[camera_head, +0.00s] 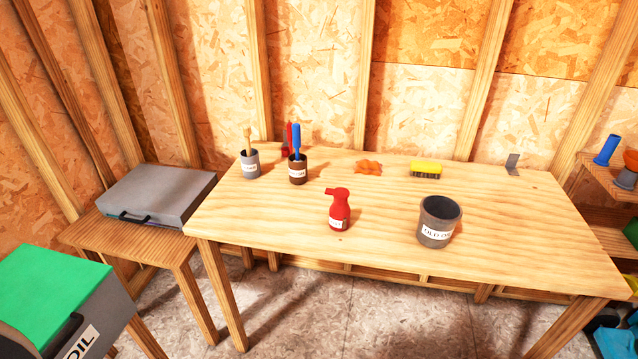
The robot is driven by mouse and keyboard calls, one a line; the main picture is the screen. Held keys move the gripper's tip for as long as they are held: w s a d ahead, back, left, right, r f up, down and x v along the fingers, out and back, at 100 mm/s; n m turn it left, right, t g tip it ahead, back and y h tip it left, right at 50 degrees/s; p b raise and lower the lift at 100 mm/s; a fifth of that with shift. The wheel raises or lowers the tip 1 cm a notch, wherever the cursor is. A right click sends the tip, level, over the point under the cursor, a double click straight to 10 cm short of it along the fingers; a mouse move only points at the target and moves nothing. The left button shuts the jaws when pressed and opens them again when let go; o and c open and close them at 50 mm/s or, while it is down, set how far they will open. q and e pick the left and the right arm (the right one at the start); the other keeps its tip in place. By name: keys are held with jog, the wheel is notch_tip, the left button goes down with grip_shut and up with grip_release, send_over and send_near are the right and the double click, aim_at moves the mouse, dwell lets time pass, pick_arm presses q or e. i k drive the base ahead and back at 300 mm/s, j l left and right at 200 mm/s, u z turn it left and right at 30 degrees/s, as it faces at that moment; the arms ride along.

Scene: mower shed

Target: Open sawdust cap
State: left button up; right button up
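No label that I can read says sawdust, so I cannot tell which thing is the sawdust container or its cap. A grey case (157,193) with a dark handle lies shut on the low side table at the left. A box with a green top (52,296) and a label showing "OIL" stands at the lower left, cut off by the picture edge. A red bottle (339,211) with a nozzle stands upright on the workbench; its label is too small to read. Neither of my grippers is in view.
The wooden workbench (540,235) holds a grey bucket labelled "OLD OIL" (438,222), a grey cup (250,165), a brown cup (298,171), an orange rag (368,167) and a yellow brush (426,168). The bench's front left is clear. A shelf (598,176) stands at the right.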

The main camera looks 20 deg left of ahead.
aim_at(340, 193)
jog(key=i+j+z, duration=0.1)
jog(key=j, duration=0.4)
jog(key=i+j+z, duration=0.15)
jog(key=j, duration=0.4)
jog(key=i+j+z, duration=0.1)
jog(key=j, duration=0.45)
jog(key=k+l, duration=0.1)
jog(key=l, duration=0.2)
